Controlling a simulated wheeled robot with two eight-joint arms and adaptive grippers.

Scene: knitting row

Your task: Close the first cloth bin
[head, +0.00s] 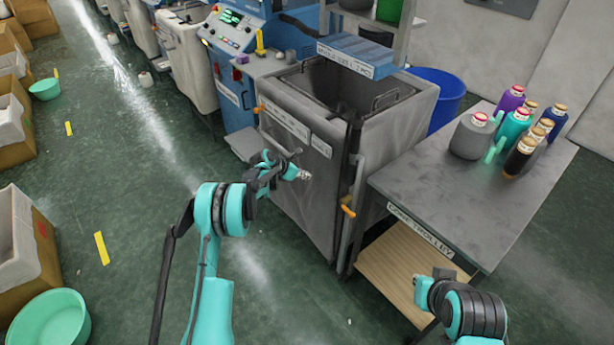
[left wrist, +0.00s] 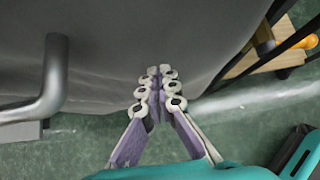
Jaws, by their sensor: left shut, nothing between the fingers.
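The grey cloth bin (head: 300,190) stands in the middle of the head view, with its top open and labels across its front. A bar handle (head: 290,152) sits on its front face; it also shows in the left wrist view (left wrist: 50,80). My left gripper (head: 304,175) is in front of the bin's face, shut and empty, a little right of and below the handle. In the left wrist view its fingertips (left wrist: 159,75) are together close to the grey panel (left wrist: 120,45); I cannot tell if they touch. My right arm shows at the lower right, but its fingers do not.
A grey cone trolley (head: 420,185) with several yarn cones stands right of the bin. An orange-tipped lever (head: 348,211) is at the bin's right edge. A blue tub (head: 437,92) is behind.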

